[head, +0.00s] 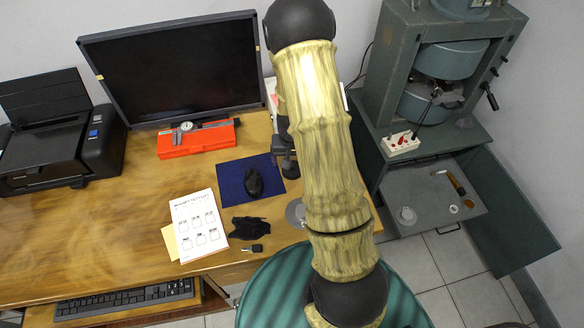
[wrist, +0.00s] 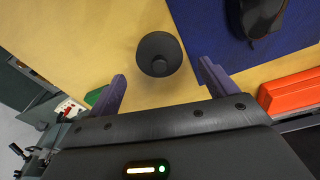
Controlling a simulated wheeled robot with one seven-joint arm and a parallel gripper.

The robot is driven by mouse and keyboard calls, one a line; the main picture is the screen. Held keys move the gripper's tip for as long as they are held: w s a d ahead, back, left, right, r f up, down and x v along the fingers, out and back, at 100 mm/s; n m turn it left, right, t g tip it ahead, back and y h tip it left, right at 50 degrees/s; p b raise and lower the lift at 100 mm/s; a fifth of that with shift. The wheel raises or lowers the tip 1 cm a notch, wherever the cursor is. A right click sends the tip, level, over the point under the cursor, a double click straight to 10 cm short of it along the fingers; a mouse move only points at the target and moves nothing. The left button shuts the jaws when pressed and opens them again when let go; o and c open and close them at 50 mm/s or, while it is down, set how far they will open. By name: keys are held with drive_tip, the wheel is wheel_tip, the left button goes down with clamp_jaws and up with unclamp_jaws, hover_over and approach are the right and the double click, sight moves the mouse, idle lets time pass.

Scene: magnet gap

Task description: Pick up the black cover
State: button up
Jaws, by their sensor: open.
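A round dark grey-black piece, which I take for the black cover (wrist: 160,54), stands on the wooden table in the wrist view. It has a smaller round knob-like end. My gripper (wrist: 160,85) is open, its two purple fingers apart, with the cover just ahead of the gap and nothing held. My gripper's fingers cannot be made out there.
A blue mat (head: 234,182) with a black mouse (head: 254,183) lies close by. A crumpled black piece (head: 250,228), a key (head: 253,248) and a paper sheet (head: 198,226) lie nearer the front edge. An orange case (head: 198,139) stands before the monitor (head: 172,70).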

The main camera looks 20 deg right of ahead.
sight(292, 165)
wheel_tip(292, 165, down, 4)
drive_tip(key=shift+w+r, duration=0.1)
drive_tip(key=shift+r, duration=0.15)
idle(0.4)
drive_tip(key=c, duration=1)
